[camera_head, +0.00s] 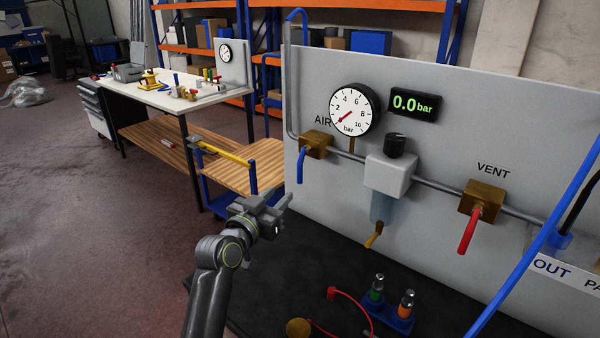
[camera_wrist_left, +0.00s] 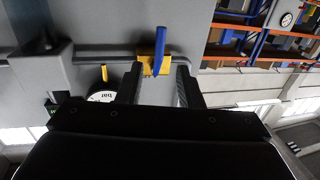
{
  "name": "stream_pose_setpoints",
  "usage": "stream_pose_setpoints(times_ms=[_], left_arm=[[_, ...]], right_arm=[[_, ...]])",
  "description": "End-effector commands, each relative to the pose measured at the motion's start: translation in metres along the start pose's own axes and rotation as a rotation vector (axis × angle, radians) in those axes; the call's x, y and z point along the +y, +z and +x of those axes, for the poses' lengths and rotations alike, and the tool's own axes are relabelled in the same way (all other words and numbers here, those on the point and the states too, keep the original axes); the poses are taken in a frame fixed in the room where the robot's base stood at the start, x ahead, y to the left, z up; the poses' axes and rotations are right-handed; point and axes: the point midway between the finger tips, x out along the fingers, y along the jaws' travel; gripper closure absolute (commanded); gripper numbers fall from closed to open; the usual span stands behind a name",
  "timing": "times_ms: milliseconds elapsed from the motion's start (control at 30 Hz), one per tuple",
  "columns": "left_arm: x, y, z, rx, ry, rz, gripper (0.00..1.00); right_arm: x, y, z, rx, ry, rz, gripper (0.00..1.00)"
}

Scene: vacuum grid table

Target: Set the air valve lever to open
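The air valve is a brass body (camera_head: 316,144) under the "AIR" label on the grey panel. Its blue lever (camera_head: 301,166) hangs down, across the pipe. My left gripper (camera_head: 276,198) is below and left of the lever in the head view, apart from it. In the left wrist view, which is upside down, the two fingers (camera_wrist_left: 160,78) are spread and empty. The brass body (camera_wrist_left: 148,66) and blue lever (camera_wrist_left: 160,48) show beyond and between them. My right gripper is not in view.
A gauge (camera_head: 351,109) and a display (camera_head: 413,104) reading 0.0 bar sit above the pipe. A regulator (camera_head: 389,172) and a red-levered vent valve (camera_head: 468,230) are to the right. A blue hose (camera_head: 530,250) crosses the right side. A blue fitting holder (camera_head: 393,316) stands on the dark tabletop.

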Motion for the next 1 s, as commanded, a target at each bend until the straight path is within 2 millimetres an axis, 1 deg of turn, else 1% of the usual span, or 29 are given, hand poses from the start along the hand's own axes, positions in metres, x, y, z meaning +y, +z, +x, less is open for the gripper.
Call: stream_pose_setpoints(times_ms=[33,100,600,800,1000], left_arm=[[0.000,-0.002,0.009,0.000,0.001,0.000,0.67],[0.000,-0.001,0.019,-0.001,0.001,-0.001,0.67],[0.000,-0.001,0.085,-0.001,0.000,0.000,0.67],[0.000,0.000,0.105,-0.001,0.001,0.000,0.67],[0.000,0.000,0.116,0.000,0.000,0.000,0.67]], right_arm=[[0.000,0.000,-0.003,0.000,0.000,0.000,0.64],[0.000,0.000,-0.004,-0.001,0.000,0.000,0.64],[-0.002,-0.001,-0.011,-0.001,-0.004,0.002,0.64],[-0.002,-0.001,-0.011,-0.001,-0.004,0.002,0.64],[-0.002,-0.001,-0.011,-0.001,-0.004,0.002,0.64]])
